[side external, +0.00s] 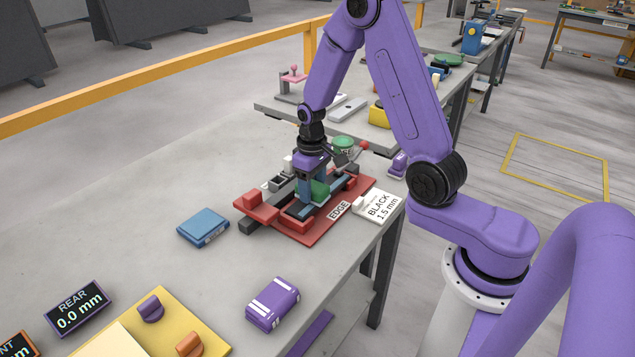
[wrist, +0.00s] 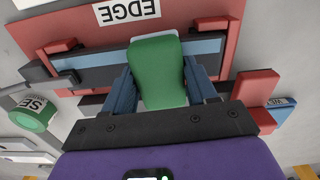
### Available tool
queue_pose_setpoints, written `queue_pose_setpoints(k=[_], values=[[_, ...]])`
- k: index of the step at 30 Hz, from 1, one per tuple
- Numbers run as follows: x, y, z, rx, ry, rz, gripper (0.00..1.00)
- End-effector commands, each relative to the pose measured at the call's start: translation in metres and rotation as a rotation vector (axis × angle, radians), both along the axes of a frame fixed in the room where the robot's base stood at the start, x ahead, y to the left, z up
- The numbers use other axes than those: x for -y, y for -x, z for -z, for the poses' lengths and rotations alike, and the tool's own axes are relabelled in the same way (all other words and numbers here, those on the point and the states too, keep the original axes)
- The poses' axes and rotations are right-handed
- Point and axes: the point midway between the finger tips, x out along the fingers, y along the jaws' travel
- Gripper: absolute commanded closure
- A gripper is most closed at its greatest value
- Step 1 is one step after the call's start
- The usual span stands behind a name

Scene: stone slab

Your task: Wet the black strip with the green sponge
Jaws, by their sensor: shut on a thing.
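My gripper (side external: 313,194) is shut on the green sponge (side external: 319,190) and holds it low over the red fixture (side external: 250,214). In the wrist view, the sponge (wrist: 156,78), with a pale layer at its far end, sits between the blue fingers of my gripper (wrist: 161,88). A dark strip (wrist: 100,72) runs across the fixture beside a blue-grey bar (wrist: 92,50). The sponge covers the middle of both. I cannot tell whether the sponge touches the strip or is just above it.
The fixture carries red end blocks (wrist: 257,88) and an EDGE label (side external: 339,211). A green SET knob (wrist: 36,112) stands close by. A BLACK 1.5 mm card (side external: 379,206) lies at the table edge. A blue block (side external: 203,228) and a purple block (side external: 272,304) lie apart.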

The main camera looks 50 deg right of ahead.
Motion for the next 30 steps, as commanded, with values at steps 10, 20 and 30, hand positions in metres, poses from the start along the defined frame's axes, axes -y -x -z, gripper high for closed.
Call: queue_pose_setpoints(k=[10,20,30], values=[[-0.004,0.000,-0.001,0.001,0.000,0.001,0.72],[-0.003,-0.001,-0.025,0.004,0.001,0.001,0.72],[-0.003,-0.001,-0.053,0.004,0.001,0.002,0.72]])
